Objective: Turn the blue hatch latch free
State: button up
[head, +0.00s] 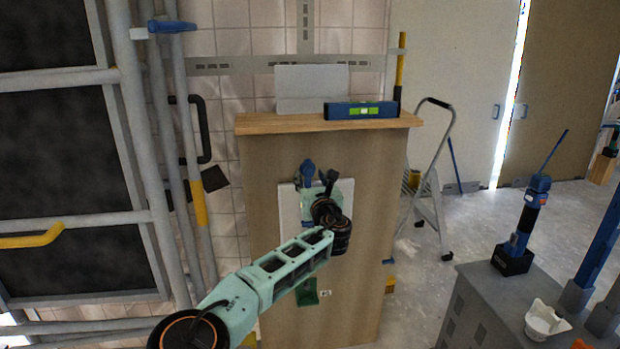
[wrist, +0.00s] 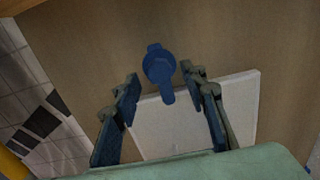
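The blue hatch latch (wrist: 159,68) is a round knob with a bar through it, on the wooden cabinet front just above the white hatch panel (wrist: 175,122). In the wrist view its bar stands close to upright, slightly tilted. In the head view the latch (head: 308,170) shows just above my gripper (head: 318,187), and the arm hides much of the white panel (head: 288,215). In the wrist view my gripper (wrist: 162,85) is open, its two fingers apart on either side of the latch's lower end, with nothing between them gripped.
A blue spirit level (head: 360,111) lies on the wooden cabinet top (head: 280,124). A green handle (head: 307,292) is low on the cabinet front. A step ladder (head: 430,190) stands at the right, beside open floor. A grey cabinet (head: 490,305) with a drill (head: 525,225) stands front right.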

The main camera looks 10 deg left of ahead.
jog(key=shift+x, duration=0.8)
grip_shut()
